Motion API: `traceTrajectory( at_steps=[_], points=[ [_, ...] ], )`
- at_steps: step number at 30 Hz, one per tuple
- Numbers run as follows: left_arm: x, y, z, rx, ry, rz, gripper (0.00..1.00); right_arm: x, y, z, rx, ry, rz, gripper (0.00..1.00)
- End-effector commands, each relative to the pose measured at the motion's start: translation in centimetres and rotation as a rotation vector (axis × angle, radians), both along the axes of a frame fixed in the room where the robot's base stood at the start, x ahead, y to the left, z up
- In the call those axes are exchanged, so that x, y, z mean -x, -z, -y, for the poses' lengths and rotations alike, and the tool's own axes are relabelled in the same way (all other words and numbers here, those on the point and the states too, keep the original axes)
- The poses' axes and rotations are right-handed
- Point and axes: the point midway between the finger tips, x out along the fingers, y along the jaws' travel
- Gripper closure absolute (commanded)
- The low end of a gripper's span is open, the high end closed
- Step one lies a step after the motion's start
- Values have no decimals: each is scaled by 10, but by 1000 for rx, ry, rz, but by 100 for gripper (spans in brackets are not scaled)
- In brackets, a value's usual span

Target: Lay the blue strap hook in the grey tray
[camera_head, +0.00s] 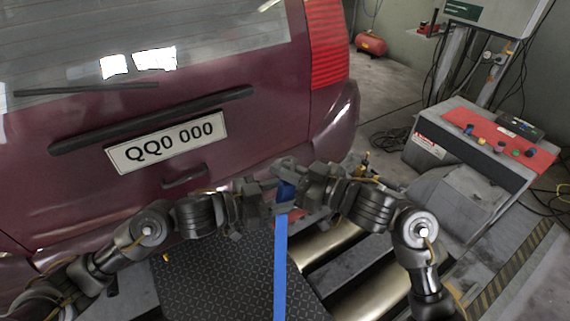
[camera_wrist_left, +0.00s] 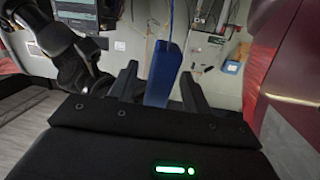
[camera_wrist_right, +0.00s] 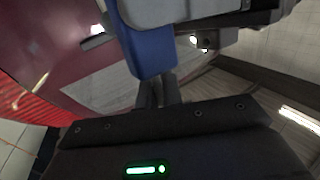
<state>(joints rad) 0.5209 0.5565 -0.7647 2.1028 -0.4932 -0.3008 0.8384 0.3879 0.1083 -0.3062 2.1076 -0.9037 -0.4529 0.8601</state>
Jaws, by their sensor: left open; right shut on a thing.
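The blue strap hook (camera_head: 286,191) is between my two grippers in front of the car, with a long blue strap (camera_head: 280,270) running down from it. My right gripper (camera_head: 299,184) is shut on it; in the right wrist view the blue piece (camera_wrist_right: 152,52) stands at the closed fingertips (camera_wrist_right: 160,88). My left gripper (camera_head: 272,196) is open, its fingers on either side of the blue piece in the left wrist view (camera_wrist_left: 163,72). I cannot tell whether they touch it. I cannot make out the grey tray in any view.
The maroon car's rear (camera_head: 270,130) is close behind my grippers. Metal rollers (camera_head: 335,245) and a dark tread plate (camera_head: 205,280) lie below. A grey cabinet with a red control panel (camera_head: 500,138) stands at the right.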

Motion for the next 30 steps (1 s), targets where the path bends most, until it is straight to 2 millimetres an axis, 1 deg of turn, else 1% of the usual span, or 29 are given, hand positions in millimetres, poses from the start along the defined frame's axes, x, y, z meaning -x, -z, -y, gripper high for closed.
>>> traceTrajectory(
  at_steps=[5, 12, 18, 21, 24, 28, 30],
  points=[
    [8, -2, -18, -3, -2, 0, 51, 0, 0, 0, -1, 0, 0, 100],
    [31, -9, -62, -5, -2, -1, 51, 0, 0, 0, -1, 0, 0, 100],
    [46, -15, -91, -3, -2, 0, 51, 0, 0, 0, -1, 0, 0, 100],
    [51, -17, -100, -3, -2, -1, 51, 0, 0, 0, -1, 0, 0, 100],
    [53, -18, -104, 0, 0, 0, 51, 0, 0, 0, -1, 0, 0, 100],
    [54, -18, -105, 0, 1, -2, 51, 0, 0, 0, -1, 0, 0, 100],
    [57, -13, -104, 2, 1, -17, 51, 0, 0, 0, -1, 0, 0, 100]
  ],
)
